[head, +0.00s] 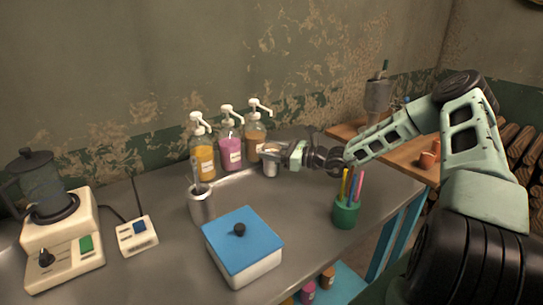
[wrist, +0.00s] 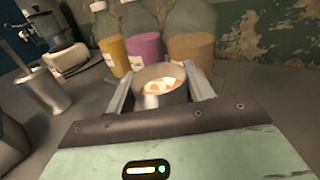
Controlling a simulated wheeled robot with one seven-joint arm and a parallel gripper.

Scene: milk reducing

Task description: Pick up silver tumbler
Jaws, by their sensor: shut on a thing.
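The silver tumbler (head: 271,168) is at the back of the grey table, in front of the pump bottles. My gripper (head: 284,157) reaches in from the right and is shut on it. In the wrist view the tumbler (wrist: 161,98) sits upright between the two fingers of my gripper (wrist: 160,84), one on each side, with a bright reflection inside. I cannot tell whether its base touches the table. A second silver cup (head: 202,207) with utensils stands to the left, and it also shows in the wrist view (wrist: 42,92).
Three pump bottles, yellow (head: 203,163), pink (head: 230,155) and brown (head: 254,143), stand close behind the tumbler. A blue-lidded white box (head: 243,240) is in front. A green pen cup (head: 345,215) stands under my arm. A blender (head: 58,230) is at the left.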

